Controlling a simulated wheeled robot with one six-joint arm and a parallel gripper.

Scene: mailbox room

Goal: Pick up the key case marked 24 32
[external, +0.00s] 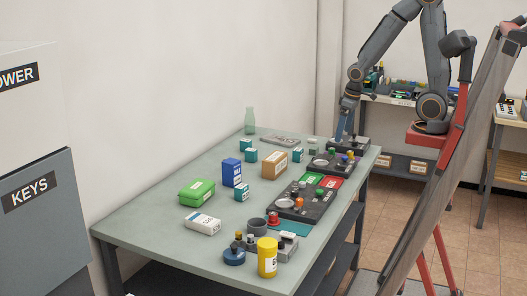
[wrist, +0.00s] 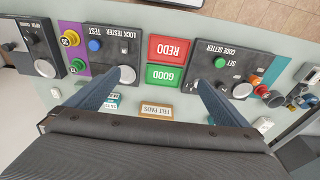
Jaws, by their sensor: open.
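Several small teal key cases with white labels stand on the table (external: 150,226). In the external view one is near the back left (external: 245,145), one just in front of it (external: 251,156), one right of the tan box (external: 297,155), and one by the blue box (external: 241,194). Their numbers are too small to read, so I cannot tell which is 24 32.
A tan felt pads box (wrist: 155,112) shows between the fingers. Dark testers (wrist: 112,55) and a code setter (wrist: 235,70) flank red and green plates (wrist: 170,49).

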